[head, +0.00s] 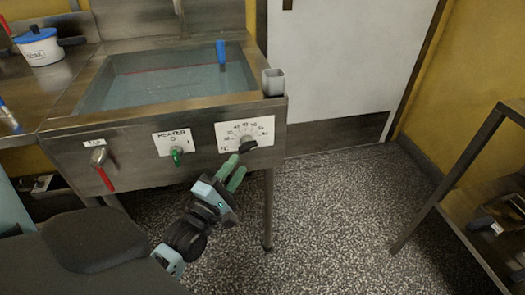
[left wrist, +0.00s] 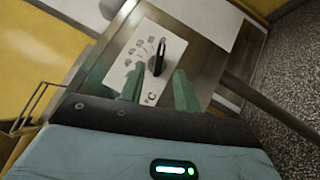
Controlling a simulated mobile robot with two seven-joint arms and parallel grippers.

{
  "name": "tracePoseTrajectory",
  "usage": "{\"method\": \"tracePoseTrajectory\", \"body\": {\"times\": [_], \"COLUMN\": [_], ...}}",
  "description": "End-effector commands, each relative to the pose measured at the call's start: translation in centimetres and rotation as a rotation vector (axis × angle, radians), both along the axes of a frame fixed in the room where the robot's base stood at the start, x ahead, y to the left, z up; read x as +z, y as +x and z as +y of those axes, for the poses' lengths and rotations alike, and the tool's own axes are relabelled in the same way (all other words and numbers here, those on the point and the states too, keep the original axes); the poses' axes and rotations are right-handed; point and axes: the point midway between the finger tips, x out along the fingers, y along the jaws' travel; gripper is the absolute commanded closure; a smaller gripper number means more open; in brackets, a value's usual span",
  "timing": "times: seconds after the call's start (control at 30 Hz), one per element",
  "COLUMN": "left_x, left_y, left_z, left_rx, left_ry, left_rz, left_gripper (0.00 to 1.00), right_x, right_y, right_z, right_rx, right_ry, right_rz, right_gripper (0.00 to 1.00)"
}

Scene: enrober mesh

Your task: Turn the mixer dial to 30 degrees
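The mixer dial is a black knob (head: 248,146) on a white scale plate (head: 232,131) with printed numbers, at the right of the steel sink unit's front panel. It also shows in the left wrist view as a black knob (left wrist: 159,57). My left gripper (head: 236,170) has green fingers and is just below and in front of the dial. In the left wrist view its fingers (left wrist: 158,80) are apart, with the knob beyond and between them. It appears empty; contact with the knob is not clear. My right gripper is not in view.
A heater switch with a green handle (head: 176,157) and a red-handled tap (head: 103,167) sit left of the dial. A water-filled basin (head: 165,85) is above. A steel table (head: 470,165) stands at right. The speckled floor between is clear.

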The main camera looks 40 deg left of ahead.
Motion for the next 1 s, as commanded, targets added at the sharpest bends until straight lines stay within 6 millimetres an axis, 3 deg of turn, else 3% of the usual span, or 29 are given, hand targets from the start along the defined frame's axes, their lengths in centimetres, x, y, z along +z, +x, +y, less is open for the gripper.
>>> {"method": "tracePoseTrajectory", "body": {"times": [0.17, 0.7, 1.0], "left_x": [0.2, 1.6, 1.7], "left_y": [0.5, 6.9, 7.5], "left_z": [0.0, 0.7, 0.7], "left_rx": [0.000, 0.000, -0.001], "left_ry": [0.001, 0.004, 0.003], "left_rz": [0.000, 0.002, 0.004], "left_gripper": [0.67, 0.67, 0.67], "right_x": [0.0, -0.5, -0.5], "right_y": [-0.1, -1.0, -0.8], "right_z": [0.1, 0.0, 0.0], "right_rx": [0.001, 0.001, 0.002], "right_ry": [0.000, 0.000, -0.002], "right_rz": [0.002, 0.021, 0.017], "right_gripper": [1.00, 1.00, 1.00]}}
